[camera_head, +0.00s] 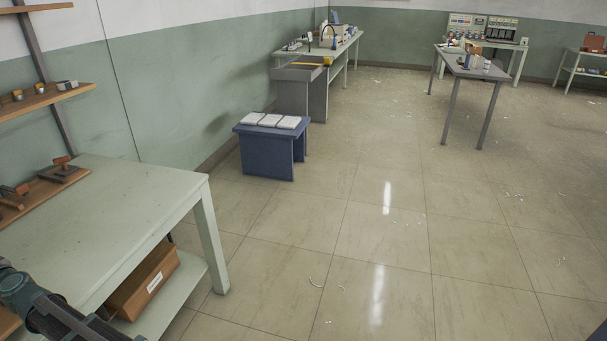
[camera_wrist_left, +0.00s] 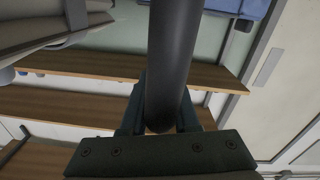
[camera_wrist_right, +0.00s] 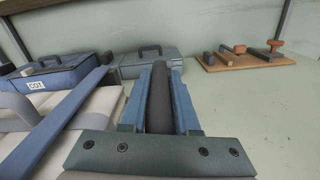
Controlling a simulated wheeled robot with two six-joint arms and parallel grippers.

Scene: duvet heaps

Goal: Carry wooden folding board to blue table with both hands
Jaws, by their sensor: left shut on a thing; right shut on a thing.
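The blue table (camera_head: 266,156) is a low blue stand near the left wall, with white folded pads on top. In the left wrist view, my left gripper (camera_wrist_left: 160,125) is shut on a thick dark rounded bar (camera_wrist_left: 172,60). In the right wrist view, my right gripper (camera_wrist_right: 160,125) is shut on a similar dark rounded bar (camera_wrist_right: 160,95). I cannot tell whether the bars belong to the wooden folding board; no such board is clearly recognisable in these frames.
A pale green workbench (camera_head: 125,215) is close at left, with a cardboard box (camera_head: 145,283) on its lower shelf. Blue cases (camera_wrist_right: 60,75) lie in the right wrist view. Open tiled floor (camera_head: 380,230) lies right of the blue table. A grey table (camera_head: 475,68) stands farther back.

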